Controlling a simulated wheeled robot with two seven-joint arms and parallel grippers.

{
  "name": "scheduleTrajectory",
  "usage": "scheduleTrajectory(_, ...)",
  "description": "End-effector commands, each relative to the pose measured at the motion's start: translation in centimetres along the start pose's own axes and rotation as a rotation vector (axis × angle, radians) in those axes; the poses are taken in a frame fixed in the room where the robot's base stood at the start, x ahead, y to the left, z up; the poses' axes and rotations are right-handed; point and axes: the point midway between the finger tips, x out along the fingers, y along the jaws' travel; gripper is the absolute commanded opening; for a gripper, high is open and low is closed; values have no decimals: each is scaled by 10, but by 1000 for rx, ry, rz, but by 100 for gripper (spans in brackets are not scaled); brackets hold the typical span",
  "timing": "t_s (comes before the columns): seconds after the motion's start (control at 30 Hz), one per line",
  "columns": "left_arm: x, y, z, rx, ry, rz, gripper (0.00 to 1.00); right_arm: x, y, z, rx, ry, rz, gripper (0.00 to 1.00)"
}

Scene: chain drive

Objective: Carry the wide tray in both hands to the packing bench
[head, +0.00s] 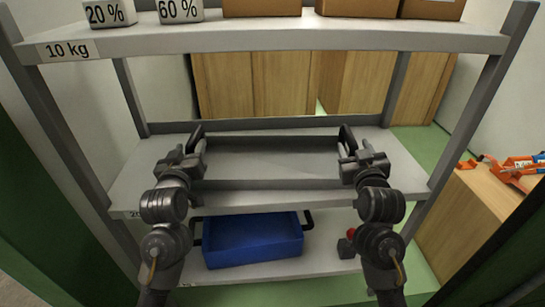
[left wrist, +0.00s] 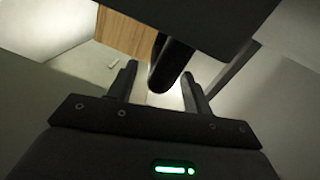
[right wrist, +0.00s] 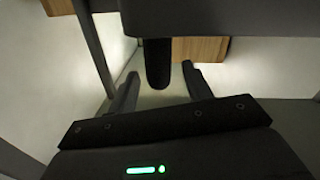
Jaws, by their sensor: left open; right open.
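The wide dark grey tray (head: 270,164) sits on the middle shelf of the rack, with a black handle at each end. My left gripper (head: 196,148) is open at the tray's left end; in the left wrist view the black handle (left wrist: 172,66) lies between its two fingers (left wrist: 158,90). My right gripper (head: 352,156) is open at the right end; in the right wrist view the handle (right wrist: 158,65) lies between its fingers (right wrist: 158,92). Neither gripper is shut on a handle. The packing bench cannot be made out for certain.
A blue bin (head: 252,240) stands on the lower shelf. Rack posts (head: 475,95) flank both arms. A wooden cabinet (head: 470,215) with orange items stands at the right.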

Motion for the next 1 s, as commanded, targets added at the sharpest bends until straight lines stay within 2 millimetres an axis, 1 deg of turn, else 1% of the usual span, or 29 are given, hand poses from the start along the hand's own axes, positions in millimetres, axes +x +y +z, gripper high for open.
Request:
scheduleTrajectory(0.03,7,0,0,3,0,0,50,7,0,0,-2,0,1,50)
scheduleTrajectory(0.1,14,0,0,1,0,1,50,14,0,0,-1,-1,1,50)
scheduleTrajectory(0.2,20,0,0,1,1,0,50,20,0,0,-1,0,1,50)
scheduleTrajectory(0.33,24,1,0,0,0,1,50,24,0,0,-1,0,1,50)
scheduleTrajectory(0.57,24,1,0,0,0,1,50,24,0,0,-1,0,1,50)
scheduleTrajectory(0.6,24,1,0,0,0,1,49,24,0,0,-1,0,1,48)
scheduleTrajectory(0.9,24,1,0,0,0,2,9,24,1,0,-1,0,1,9)
scheduleTrajectory(0.97,24,1,0,0,0,2,2,24,1,0,-1,0,1,1)
scheduleTrajectory(1.0,24,1,0,0,0,2,0,24,1,0,-1,0,1,0)
